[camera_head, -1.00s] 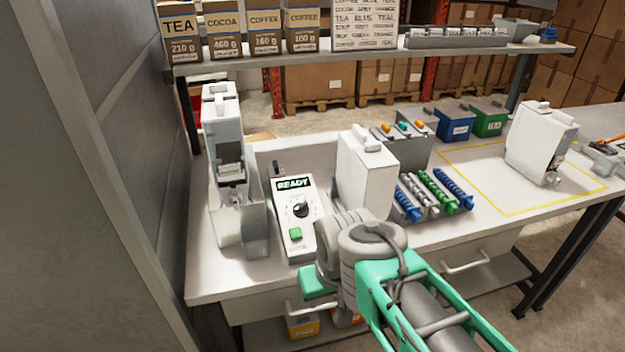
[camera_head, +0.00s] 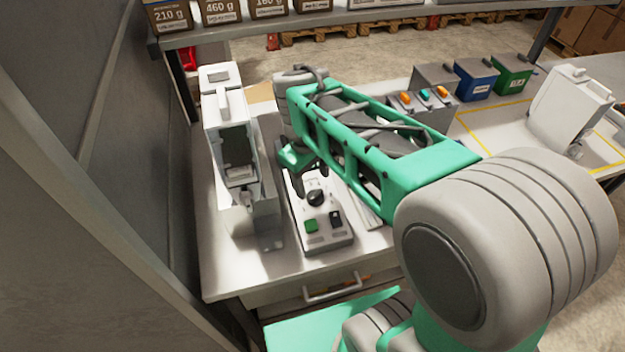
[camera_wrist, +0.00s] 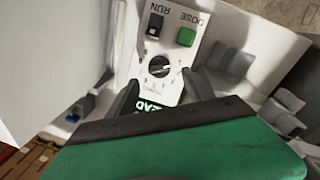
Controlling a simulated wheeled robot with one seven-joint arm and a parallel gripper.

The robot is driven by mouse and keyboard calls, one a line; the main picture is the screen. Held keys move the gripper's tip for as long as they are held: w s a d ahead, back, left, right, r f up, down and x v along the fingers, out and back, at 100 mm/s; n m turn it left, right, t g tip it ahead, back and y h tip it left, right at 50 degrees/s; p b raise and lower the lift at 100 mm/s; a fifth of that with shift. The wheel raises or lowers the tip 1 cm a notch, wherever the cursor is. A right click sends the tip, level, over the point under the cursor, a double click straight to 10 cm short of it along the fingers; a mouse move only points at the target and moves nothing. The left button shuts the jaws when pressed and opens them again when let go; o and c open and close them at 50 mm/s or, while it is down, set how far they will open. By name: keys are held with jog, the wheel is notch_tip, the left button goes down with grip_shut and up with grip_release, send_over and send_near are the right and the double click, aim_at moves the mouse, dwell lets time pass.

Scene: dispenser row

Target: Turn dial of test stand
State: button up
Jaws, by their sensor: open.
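The test stand (camera_head: 322,236) is a pale box on the table, with a black dial (camera_head: 316,197), a green button (camera_head: 311,225) and a black switch (camera_head: 335,218). My gripper (camera_head: 301,178) hangs over its far end, just beyond the dial. In the wrist view, my gripper (camera_wrist: 163,92) is open and empty, its dark fingers spread to either side of the stand's display end. The dial (camera_wrist: 159,66) shows a white pointer mark and lies beyond the fingertips, with no clear contact.
A white dispenser (camera_head: 230,140) stands close on the left of the stand. My arm covers the area to the right. A grey box with coloured knobs (camera_head: 425,112), a blue bin (camera_head: 475,82) and a green bin (camera_head: 512,74) stand at the back right.

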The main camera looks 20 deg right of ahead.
aim_at(314, 193)
jog(key=f, duration=0.4)
jog(key=shift+w+d+f, duration=0.2)
jog(key=shift+f, duration=0.2)
jog(key=shift+c, duration=0.3)
grip_shut()
